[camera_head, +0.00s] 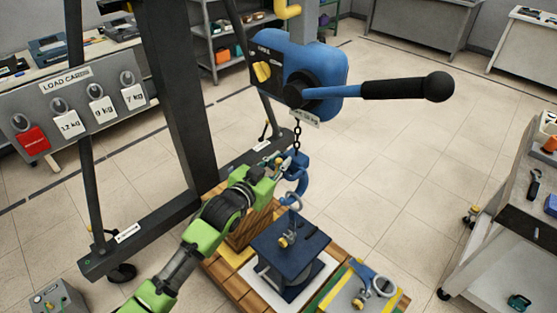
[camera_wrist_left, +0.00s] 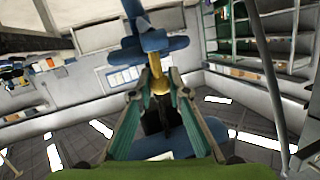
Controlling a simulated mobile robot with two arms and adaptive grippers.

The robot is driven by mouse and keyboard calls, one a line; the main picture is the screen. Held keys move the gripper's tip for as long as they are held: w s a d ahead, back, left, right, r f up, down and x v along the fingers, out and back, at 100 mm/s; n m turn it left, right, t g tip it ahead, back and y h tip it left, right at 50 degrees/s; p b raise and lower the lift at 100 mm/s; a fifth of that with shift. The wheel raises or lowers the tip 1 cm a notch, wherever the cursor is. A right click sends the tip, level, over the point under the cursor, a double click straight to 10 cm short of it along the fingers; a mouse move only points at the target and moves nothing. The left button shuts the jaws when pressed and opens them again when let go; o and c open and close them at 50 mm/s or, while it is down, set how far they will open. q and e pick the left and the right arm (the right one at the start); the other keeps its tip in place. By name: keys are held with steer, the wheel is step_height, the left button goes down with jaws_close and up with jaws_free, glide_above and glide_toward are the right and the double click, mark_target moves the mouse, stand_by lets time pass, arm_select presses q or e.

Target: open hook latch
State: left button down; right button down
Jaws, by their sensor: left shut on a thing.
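The blue hook (camera_head: 296,180) hangs on a short chain below the blue lever hoist (camera_head: 315,75). My left gripper (camera_head: 277,165) reaches it from the left, with its fingertips at the hook's upper part. In the left wrist view, my left gripper (camera_wrist_left: 161,92) is shut on a brass-coloured part, the hook latch (camera_wrist_left: 157,76), with blue hook metal (camera_wrist_left: 150,42) just beyond. How far the latch stands open cannot be told. My right gripper is in neither view.
A dark blue load block (camera_head: 290,243) with a ring on top stands on the wooden pallet under the hook. The hoist's black lever (camera_head: 405,88) sticks out right. A dark post (camera_head: 180,100) stands left. A grey cart (camera_head: 510,200) is at right; open floor lies between.

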arm_select(q)
steer(key=c, duration=1.9)
jaws_free()
steer(key=v, duration=1.2)
steer(key=shift+r, duration=0.1)
